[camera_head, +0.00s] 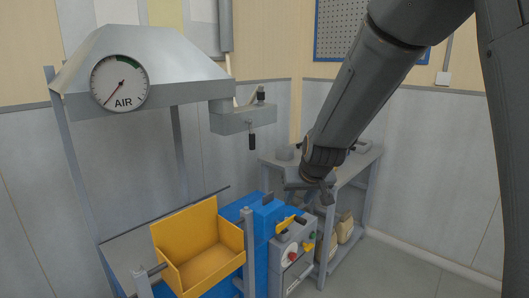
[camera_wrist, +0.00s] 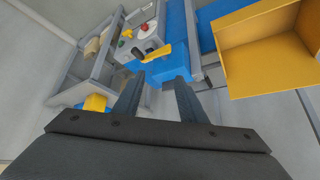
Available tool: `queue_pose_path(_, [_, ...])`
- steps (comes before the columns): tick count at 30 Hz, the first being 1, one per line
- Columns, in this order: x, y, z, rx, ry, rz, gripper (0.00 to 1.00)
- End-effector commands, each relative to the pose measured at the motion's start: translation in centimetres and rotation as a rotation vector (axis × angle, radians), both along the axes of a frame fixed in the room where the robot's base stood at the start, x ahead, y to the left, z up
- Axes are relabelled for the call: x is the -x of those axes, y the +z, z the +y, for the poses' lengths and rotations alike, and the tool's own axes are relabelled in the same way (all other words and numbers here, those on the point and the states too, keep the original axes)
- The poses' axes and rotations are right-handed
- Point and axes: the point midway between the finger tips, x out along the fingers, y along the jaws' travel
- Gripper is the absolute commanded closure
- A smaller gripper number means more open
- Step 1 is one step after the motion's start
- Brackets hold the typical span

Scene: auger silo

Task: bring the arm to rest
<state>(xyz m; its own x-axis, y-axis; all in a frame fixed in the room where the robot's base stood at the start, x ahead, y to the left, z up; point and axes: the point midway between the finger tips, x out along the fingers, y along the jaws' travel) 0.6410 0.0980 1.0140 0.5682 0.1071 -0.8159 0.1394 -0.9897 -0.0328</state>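My gripper (camera_head: 308,195) hangs at the end of my arm, which reaches down from the upper right in the head view. It is above and in front of a grey control box (camera_head: 296,252) with a red knob, a green button and a yellow lever (camera_head: 291,225). In the wrist view the two fingers of my gripper (camera_wrist: 155,82) are apart with nothing between them. The control box (camera_wrist: 141,38) lies beyond the fingertips there, and its yellow lever (camera_wrist: 151,53) shows close beyond them. I cannot tell the exact gap to the box.
A grey shelf (camera_head: 352,168) with several tan bags stands behind. The silo hood (camera_head: 150,55) carries an AIR gauge (camera_head: 119,82); a spout (camera_head: 243,117) juts out at its right. Open floor lies at right.

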Motion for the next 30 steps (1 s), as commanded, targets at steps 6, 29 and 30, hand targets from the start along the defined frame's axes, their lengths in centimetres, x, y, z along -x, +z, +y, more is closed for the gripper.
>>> queue_pose_path(6, [13.4,-4.3,-5.8,0.036,-0.059,0.277,0.62])
queue_pose_path(29, [27.2,-7.1,-9.7,0.073,-0.121,0.545,0.62])
queue_pose_path(30, [27.2,-7.1,-9.7,0.073,-0.121,0.545,0.62])
